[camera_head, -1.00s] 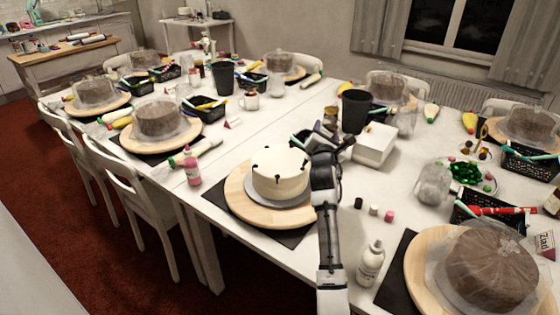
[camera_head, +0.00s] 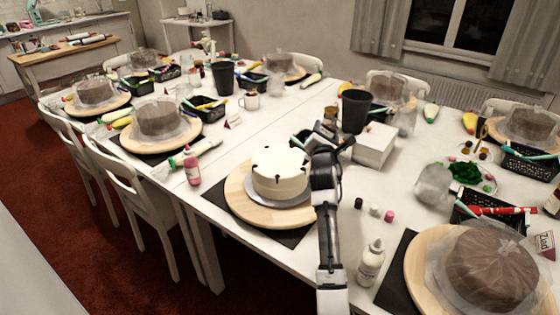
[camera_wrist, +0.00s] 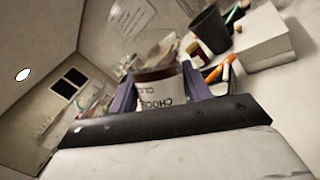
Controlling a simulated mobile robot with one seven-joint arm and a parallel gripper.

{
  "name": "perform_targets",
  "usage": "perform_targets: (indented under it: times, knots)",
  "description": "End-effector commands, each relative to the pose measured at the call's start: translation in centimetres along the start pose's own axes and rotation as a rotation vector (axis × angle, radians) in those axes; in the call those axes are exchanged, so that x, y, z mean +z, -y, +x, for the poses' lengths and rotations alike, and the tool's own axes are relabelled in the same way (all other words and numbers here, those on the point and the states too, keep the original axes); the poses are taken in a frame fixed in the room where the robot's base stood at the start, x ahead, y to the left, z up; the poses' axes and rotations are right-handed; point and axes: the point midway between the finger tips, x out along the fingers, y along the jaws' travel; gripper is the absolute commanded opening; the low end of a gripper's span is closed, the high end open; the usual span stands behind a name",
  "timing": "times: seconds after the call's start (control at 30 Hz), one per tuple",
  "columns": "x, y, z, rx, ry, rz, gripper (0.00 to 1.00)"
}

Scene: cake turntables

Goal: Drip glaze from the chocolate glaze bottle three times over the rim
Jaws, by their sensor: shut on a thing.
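A white cake (camera_head: 279,173) stands on a round wooden turntable (camera_head: 243,204) in the middle of the head view. Several short dark drips mark its upper rim. My gripper (camera_head: 318,148) is at the right, far side of the cake and partly hidden by my own arm. In the wrist view my gripper (camera_wrist: 160,92) is shut on the chocolate glaze bottle (camera_wrist: 160,88), whose label reads "CHOC" and appears upside down. The bottle's nozzle is hidden in both views.
A white box (camera_head: 374,143) and a black cup (camera_head: 354,111) stand behind my gripper. A pink bottle (camera_head: 192,168) stands left of the cake, and a white bottle (camera_head: 371,264) at the front right. Small jars (camera_head: 374,210) sit right of my arm. A covered brown cake (camera_head: 492,265) fills the lower right.

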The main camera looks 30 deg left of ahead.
Motion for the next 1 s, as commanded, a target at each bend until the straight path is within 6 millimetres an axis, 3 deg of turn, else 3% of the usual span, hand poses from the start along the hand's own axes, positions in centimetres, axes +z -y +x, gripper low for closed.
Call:
perform_targets:
  times: [0.47,1.0]
  knots:
    - [0.3,-0.2,0.0,0.002,0.002,0.000,0.39]
    - [6.3,-3.7,0.6,0.001,0.002,-0.001,0.39]
